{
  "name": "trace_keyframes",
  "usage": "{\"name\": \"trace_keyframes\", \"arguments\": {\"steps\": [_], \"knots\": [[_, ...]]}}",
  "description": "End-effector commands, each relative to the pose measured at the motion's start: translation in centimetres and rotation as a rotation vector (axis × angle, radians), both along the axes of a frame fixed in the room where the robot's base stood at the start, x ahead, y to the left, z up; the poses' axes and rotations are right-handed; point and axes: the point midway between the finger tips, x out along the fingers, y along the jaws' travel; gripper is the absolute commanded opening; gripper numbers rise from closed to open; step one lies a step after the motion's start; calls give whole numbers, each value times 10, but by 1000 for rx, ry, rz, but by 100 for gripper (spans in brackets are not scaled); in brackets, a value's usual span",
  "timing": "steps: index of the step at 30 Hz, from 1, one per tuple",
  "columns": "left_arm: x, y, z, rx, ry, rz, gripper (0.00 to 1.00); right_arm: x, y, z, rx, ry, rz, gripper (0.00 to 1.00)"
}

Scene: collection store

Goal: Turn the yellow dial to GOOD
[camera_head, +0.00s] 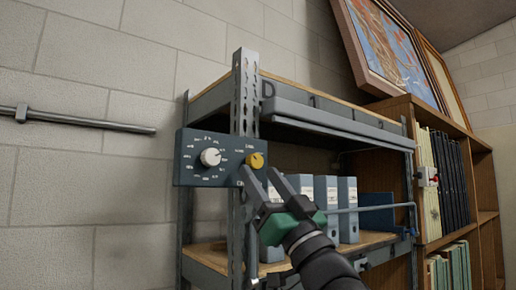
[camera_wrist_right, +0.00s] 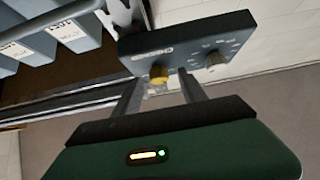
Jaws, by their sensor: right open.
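The yellow dial (camera_head: 255,160) sits at the right end of a dark blue-grey control panel (camera_head: 225,180) fixed to the shelf post. A white dial (camera_head: 210,157) with marks around it is to its left. My right gripper (camera_head: 258,172) is open, its fingertips close to the yellow dial from below and right. In the right wrist view the yellow dial (camera_wrist_right: 159,73) shows between the two open fingers (camera_wrist_right: 158,88); I cannot tell if they touch it. The label GOOD is not readable. My left gripper is not in view.
A metal shelf (camera_head: 330,125) holds several grey-blue binders (camera_head: 347,208) behind my right arm. A wooden bookcase (camera_head: 480,160) stands at the right, with framed pictures (camera_head: 385,45) on top. A metal rail (camera_head: 80,119) runs along the block wall at the left.

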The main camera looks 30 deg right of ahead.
Motion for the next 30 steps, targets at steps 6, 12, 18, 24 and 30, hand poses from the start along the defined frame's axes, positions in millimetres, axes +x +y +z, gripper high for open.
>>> {"name": "trace_keyframes", "arguments": {"steps": [6, 12, 18, 24, 30], "knots": [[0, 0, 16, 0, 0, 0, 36, 15, 1, 17, -1, 0, -1, 49], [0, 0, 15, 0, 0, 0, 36, 16, 1, 16, -1, -1, -1, 49], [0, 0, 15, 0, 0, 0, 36, 16, 1, 16, 0, 0, 0, 28], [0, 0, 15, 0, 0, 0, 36, 17, 1, 16, 1, 1, -1, 2], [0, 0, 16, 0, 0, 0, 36, 17, 1, 16, -14, 0, 0, 0]]}}
